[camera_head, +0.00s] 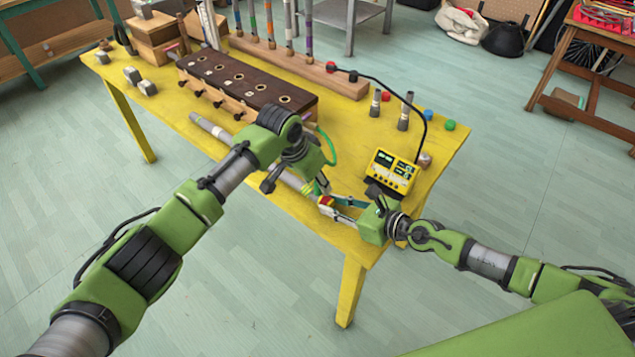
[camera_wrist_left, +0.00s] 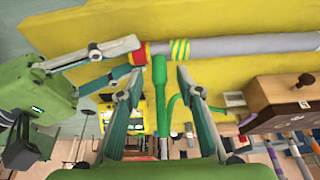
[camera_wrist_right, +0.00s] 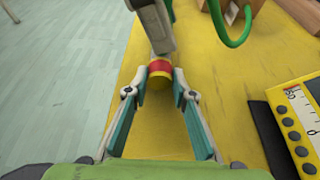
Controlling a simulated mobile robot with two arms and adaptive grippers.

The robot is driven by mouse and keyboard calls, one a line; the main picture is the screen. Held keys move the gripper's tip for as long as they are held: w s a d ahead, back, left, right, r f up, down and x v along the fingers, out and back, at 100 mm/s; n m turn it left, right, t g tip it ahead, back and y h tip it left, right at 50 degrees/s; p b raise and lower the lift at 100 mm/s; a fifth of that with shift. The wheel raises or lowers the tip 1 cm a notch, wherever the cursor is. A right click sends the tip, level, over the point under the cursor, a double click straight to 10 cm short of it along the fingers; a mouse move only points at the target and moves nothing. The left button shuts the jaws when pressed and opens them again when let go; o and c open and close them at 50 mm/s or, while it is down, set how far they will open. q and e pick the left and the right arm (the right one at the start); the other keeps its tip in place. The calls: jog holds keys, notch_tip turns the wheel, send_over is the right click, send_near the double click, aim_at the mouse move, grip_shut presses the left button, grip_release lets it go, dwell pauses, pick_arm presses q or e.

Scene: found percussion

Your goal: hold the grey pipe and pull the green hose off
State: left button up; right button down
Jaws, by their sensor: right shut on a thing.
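The grey pipe (camera_head: 210,128) lies along the front of the yellow table; its length also shows in the left wrist view (camera_wrist_left: 250,46). It has a green-and-yellow striped band and a red band (camera_wrist_right: 160,67) near its yellow end. My right gripper (camera_head: 326,203) is shut on the pipe at this banded end. The green hose (camera_head: 331,148) curves in a loop; its thick end (camera_wrist_left: 160,105) reaches the pipe beside the red band. My left gripper (camera_wrist_left: 160,73) is open, its fingers on either side of that thick end with gaps. The exact joint of hose and pipe is unclear.
A dark-topped wooden box with holes (camera_head: 245,82) stands behind the pipe. A yellow meter (camera_head: 392,172) with a black cable stands close to my right gripper. Grey tubes (camera_head: 405,112) and small coloured caps stand at the back right. The yellow table (camera_head: 440,150) has bare room there.

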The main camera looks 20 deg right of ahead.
pick_arm(q)
jog(key=shift+x, duration=0.8)
grip_shut()
jog(key=shift+r, duration=0.25)
jog(key=shift+r, duration=0.85)
jog(key=shift+r, duration=0.25)
